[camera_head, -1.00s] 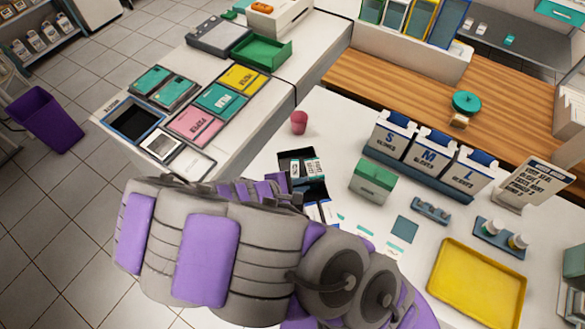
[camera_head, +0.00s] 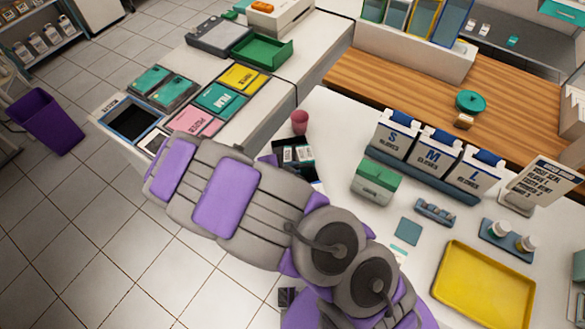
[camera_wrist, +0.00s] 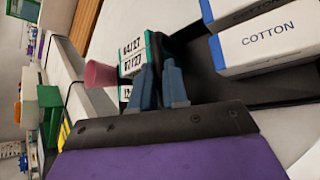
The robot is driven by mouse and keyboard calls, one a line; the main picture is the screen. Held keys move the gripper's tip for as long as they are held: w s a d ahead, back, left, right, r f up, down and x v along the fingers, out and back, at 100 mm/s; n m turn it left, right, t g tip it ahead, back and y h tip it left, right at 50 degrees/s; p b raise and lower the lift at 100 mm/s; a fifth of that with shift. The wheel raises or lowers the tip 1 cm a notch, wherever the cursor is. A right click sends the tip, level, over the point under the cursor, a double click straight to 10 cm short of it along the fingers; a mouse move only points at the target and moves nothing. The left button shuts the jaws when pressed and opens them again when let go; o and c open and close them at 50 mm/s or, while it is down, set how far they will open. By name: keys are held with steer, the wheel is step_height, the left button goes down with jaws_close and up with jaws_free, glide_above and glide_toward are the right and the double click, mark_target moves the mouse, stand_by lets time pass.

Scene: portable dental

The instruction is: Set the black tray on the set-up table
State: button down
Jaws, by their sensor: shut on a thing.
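The black tray (camera_head: 312,171) is partly visible in the head view at the near left of the white table (camera_head: 335,118); my arm hides much of it. In the wrist view the black tray (camera_wrist: 285,92) carries white boxes marked COTTON (camera_wrist: 268,42) and teal-and-white boxes with numbers (camera_wrist: 132,66). My gripper (camera_wrist: 160,78) is shut on the tray's near side, its two blue-grey fingers close together. I cannot tell whether the tray touches the surface below. In the head view the fingers are hidden behind my arm.
A pink cup (camera_head: 300,122) stands just beyond the tray. A green-and-white box (camera_head: 377,182), glove boxes (camera_head: 435,157) and a yellow tray (camera_head: 483,288) occupy the table to the right. Coloured, labelled trays (camera_head: 220,98) lie on the left counter. Some bare table shows around the blue square (camera_head: 408,231).

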steer(key=c, duration=1.5)
jaws_free()
steer(key=shift+a+f, duration=0.1)
steer(key=shift+a, duration=1.15)
steer(key=shift+o, duration=0.8)
steer(key=shift+a+h, duration=0.15)
steer(key=shift+h, duration=0.15)
steer(key=shift+o, duration=0.8)
steer(key=shift+d, duration=0.2)
steer(key=shift+o, duration=0.2)
steer(key=shift+d, duration=1.35)
steer(key=w+a+f+p+v, duration=0.1)
steer(key=p+v, duration=0.2)
steer(key=v, duration=1.1)
steer(key=s+d+r+m+g+y, duration=0.1)
steer(key=s+d+r+m+g, duration=0.25)
steer(key=d+r, duration=0.4)
steer(key=s+d+r+m+g, duration=0.25)
steer(key=d+r+m, duration=0.25)
steer(key=d, duration=0.6)
steer(key=s+d+r+m+g+y, duration=0.1)
steer(key=s+r+m+y, duration=0.2)
steer(key=s, duration=0.6)
steer(key=s+d+r+m+g+y, duration=0.1)
steer(key=s+r+m+y, duration=0.3)
steer(key=s, duration=0.6)
steer(key=shift+d+m+y, duration=0.7)
steer(key=shift+d+m, duration=0.15)
